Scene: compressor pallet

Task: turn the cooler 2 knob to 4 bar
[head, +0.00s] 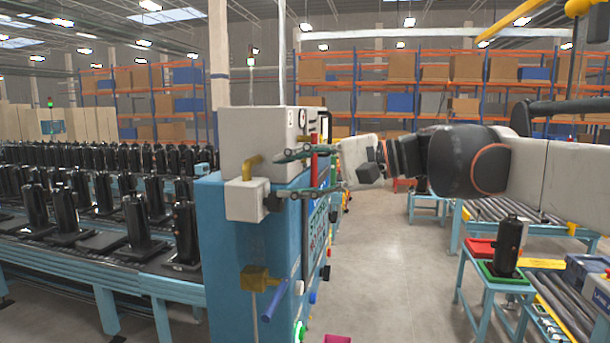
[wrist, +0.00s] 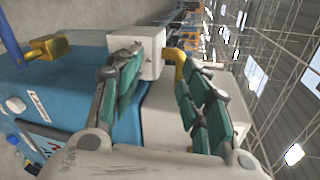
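My gripper (head: 280,174) reaches in from the right to the upper part of the blue panel stand (head: 224,230). Its two green-padded fingers are spread apart, one above the other, with nothing visibly held. A dark round knob (head: 272,202) sits on the right side of a small white box (head: 246,198), close to the lower finger's tip; I cannot tell whether they touch. In the wrist view, the open gripper (wrist: 158,80) has the white box (wrist: 150,45) beyond its fingers, and the knob is hidden. I cannot read which knob is cooler 2, nor its pressure.
A yellow elbow pipe (head: 251,167) rises from the white box beside a larger white cabinet (head: 262,135). A yellow valve with a blue lever (head: 272,303) sticks out lower on the stand. Conveyors with black units (head: 140,222) stand left.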

